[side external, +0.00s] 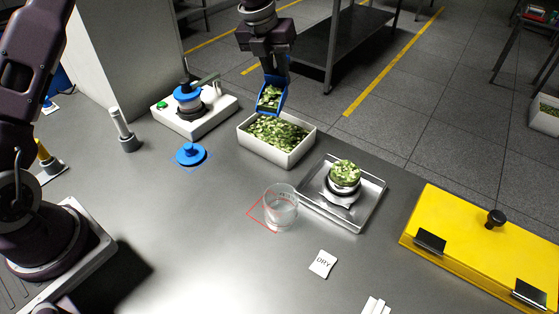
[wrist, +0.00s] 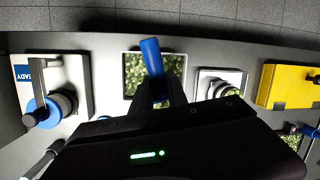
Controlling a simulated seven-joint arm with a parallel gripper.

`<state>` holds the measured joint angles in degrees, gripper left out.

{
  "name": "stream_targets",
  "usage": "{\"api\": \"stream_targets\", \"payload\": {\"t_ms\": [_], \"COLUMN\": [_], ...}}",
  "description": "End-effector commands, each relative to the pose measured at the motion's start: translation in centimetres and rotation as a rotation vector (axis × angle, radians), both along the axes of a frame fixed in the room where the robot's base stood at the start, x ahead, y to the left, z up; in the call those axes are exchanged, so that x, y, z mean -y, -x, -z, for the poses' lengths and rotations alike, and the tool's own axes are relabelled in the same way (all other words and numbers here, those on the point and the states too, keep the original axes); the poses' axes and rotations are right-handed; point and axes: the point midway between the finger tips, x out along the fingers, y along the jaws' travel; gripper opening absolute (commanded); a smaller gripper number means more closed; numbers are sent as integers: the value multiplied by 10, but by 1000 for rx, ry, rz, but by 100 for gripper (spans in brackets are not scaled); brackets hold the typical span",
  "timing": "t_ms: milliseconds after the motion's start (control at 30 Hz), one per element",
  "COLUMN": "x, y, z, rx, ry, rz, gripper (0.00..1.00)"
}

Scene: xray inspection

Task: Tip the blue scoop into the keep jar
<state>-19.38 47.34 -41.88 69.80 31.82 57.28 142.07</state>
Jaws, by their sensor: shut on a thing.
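My gripper (side external: 274,74) is shut on the blue scoop (side external: 271,97), above the back of a white bin. The scoop hangs tilted and green flakes show in it. In the wrist view a blue part of the scoop (wrist: 151,56) sticks out past my dark fingers (wrist: 158,92). A clear jar (side external: 281,208), seemingly the keep jar, stands upright on the table by a red outline, to the front of the bin and apart from the scoop. It looks empty.
The white bin (side external: 246,137) holds green flakes. A metal tray (side external: 362,212) carries a small dish heaped with flakes. A blue lid (side external: 191,154), a white machine (side external: 222,105), a DRY card (side external: 323,264) and a yellow box (side external: 470,245) stand around.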

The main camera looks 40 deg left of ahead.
Motion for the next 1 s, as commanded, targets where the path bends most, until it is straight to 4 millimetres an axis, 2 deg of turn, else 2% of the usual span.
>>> {"api": "stream_targets", "payload": {"t_ms": [233, 300, 400, 567, 733, 1000], "x": [78, 97, 114, 123, 129, 137], "y": [58, 77, 97, 112, 127, 149], "z": [-8, -10, -12, -13, -8, 7], "rx": [-126, -164, -205, -172, 75, 351], "ry": [51, 59, 62, 43, -32, -120], "rz": [8, 7, 4, 3, 14, 18], "gripper": [0, 0, 0, 0, 0, 0]}}
